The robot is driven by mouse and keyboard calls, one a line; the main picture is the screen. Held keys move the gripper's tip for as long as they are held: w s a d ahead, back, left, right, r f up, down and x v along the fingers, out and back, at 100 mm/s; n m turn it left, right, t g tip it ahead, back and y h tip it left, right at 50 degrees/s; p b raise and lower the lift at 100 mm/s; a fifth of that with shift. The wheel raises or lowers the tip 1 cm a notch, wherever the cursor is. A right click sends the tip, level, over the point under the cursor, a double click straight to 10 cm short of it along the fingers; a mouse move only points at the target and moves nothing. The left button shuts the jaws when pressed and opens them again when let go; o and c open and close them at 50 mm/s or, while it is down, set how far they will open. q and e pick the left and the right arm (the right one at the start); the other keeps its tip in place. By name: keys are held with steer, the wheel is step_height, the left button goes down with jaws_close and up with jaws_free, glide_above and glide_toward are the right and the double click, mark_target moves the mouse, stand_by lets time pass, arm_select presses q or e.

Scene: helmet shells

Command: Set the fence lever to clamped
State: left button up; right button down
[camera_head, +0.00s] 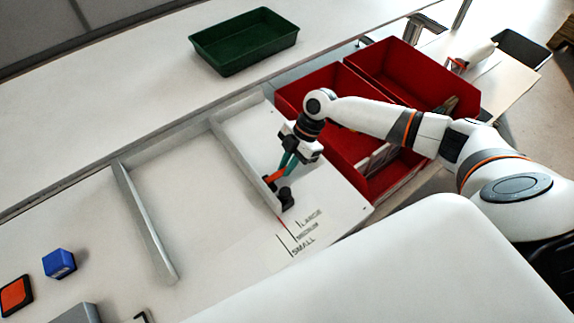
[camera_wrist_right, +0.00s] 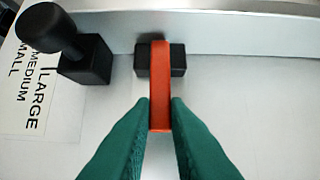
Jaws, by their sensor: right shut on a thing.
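My right gripper (camera_head: 281,170), with green fingers, is at the fence lever, an orange-red bar (camera_head: 275,176). In the right wrist view the two fingertips (camera_wrist_right: 160,103) are shut on the near end of the lever (camera_wrist_right: 160,85), one on each side. The lever's far end meets a black block (camera_wrist_right: 178,60) against the grey metal fence (camera_wrist_right: 225,40). In the head view the fence (camera_head: 240,160) runs slantwise across the white board. A black knob on a block (camera_wrist_right: 86,60) stands left of the lever in the wrist view. My left gripper does not show.
Printed size marks, SMALL, MEDIUM and LARGE (camera_head: 304,246), lie near the fence's front end. A second grey rail (camera_head: 145,220) stands to the left.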

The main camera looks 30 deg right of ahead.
steer(key=c, duration=1.4)
jaws_free()
steer(key=b+v, duration=0.2)
steer(key=v, duration=1)
steer(key=shift+a, duration=0.1)
